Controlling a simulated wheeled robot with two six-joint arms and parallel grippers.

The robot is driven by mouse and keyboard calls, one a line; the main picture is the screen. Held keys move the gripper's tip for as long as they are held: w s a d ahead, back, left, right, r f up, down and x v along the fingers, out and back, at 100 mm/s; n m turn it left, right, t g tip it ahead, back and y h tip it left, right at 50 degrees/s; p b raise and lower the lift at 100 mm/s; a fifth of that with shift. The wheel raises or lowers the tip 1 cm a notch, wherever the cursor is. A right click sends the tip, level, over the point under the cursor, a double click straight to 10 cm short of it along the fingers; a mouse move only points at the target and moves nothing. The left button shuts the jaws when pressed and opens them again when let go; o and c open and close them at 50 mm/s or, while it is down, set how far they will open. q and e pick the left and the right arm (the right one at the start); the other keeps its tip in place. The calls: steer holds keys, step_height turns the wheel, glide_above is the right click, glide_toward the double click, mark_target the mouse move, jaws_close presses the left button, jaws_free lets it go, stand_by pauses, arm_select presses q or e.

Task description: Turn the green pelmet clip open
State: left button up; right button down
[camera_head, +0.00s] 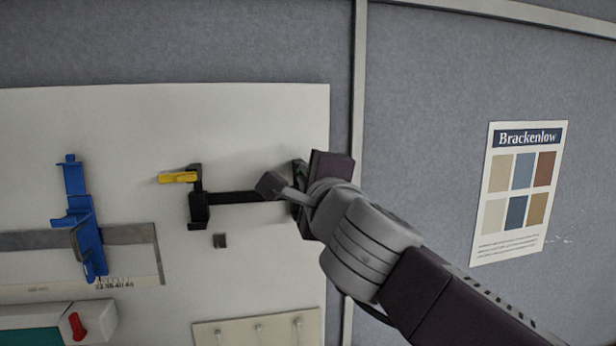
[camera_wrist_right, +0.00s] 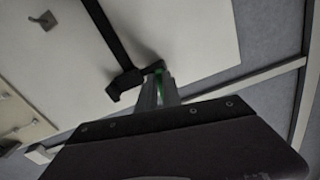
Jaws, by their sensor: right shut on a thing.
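The green pelmet clip (camera_wrist_right: 160,82) shows as a small green strip between the fingers of my right gripper (camera_wrist_right: 162,85) in the wrist view. In the head view only a trace of green (camera_head: 300,172) shows beside my right gripper (camera_head: 288,190), which hides most of the clip. My right gripper is shut on the clip, at the right end of a black bar (camera_head: 240,197). How far the clip is turned cannot be told. My left gripper is not in view.
A yellow clip (camera_head: 178,177) sits on the bar's left bracket (camera_head: 199,210). A blue fitting (camera_head: 80,220) is at the left, above a panel with a red lever (camera_head: 77,326). A peg strip (camera_head: 215,335) is below. A poster (camera_head: 516,190) hangs at the right.

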steer(key=shift+r+n, duration=0.1)
steer(key=shift+n, duration=1)
steer(key=c, duration=1.5)
jaws_free()
steer(key=shift+w, duration=0.1)
steer(key=s+b, duration=0.2)
steer(key=s, duration=0.1)
steer(key=s+d+b, duration=0.1)
steer(key=s+b, duration=0.1)
steer(key=s, duration=0.1)
steer(key=s+b, duration=0.2)
steer(key=shift+s+d+b, duration=0.35)
steer(key=shift+s, duration=0.05)
steer(key=shift+w, duration=0.1)
